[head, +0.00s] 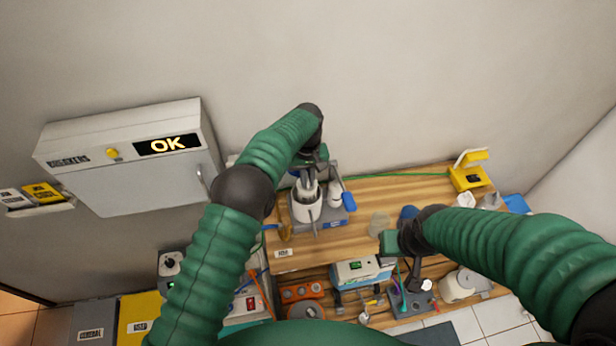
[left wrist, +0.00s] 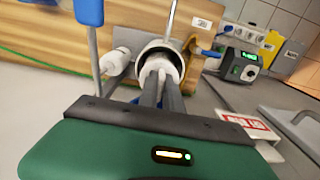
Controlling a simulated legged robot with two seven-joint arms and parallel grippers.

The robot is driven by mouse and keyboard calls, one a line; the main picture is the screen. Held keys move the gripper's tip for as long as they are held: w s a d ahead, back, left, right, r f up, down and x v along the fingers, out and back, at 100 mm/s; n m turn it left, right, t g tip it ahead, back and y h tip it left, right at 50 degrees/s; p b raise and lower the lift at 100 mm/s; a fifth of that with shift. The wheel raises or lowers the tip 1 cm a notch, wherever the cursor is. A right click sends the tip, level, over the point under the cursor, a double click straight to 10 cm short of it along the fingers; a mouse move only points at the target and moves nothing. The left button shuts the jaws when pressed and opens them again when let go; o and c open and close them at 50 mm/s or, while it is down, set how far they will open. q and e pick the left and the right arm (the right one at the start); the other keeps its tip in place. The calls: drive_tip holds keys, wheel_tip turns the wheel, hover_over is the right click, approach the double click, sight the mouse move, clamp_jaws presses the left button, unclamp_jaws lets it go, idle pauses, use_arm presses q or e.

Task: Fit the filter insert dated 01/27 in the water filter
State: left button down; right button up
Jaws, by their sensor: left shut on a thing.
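The water filter housing (head: 306,212), a white open-topped cup, stands on a blue-grey base on the wooden worktop; it also shows in the left wrist view (left wrist: 180,62). My left gripper (head: 309,180) is above it, pointing down into its mouth. In the left wrist view its dark fingers (left wrist: 160,84) are shut on a white filter insert (left wrist: 155,66), which sits at least partly within the cup's rim. How deep it sits is hidden, and no date is readable. My right gripper (head: 408,252) hangs over the worktop's front right; its jaws are unclear.
A blue-handled part (head: 348,199) stands close beside the cup; it shows in the left wrist view (left wrist: 88,12). A clear cup (head: 379,225) and a yellow box (head: 468,178) are to the right. The wall cabinet (head: 135,165) reads OK. A lower shelf holds several devices.

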sight(308, 189)
use_arm(q)
drive_tip(key=shift+f+b, duration=1.15)
drive_tip(key=shift+f, duration=0.8)
drive_tip(key=shift+f+b, duration=0.55)
drive_tip(key=shift+f, duration=0.15)
drive_tip(key=c, duration=1.5)
unclamp_jaws()
drive_tip(key=shift+o, duration=0.2)
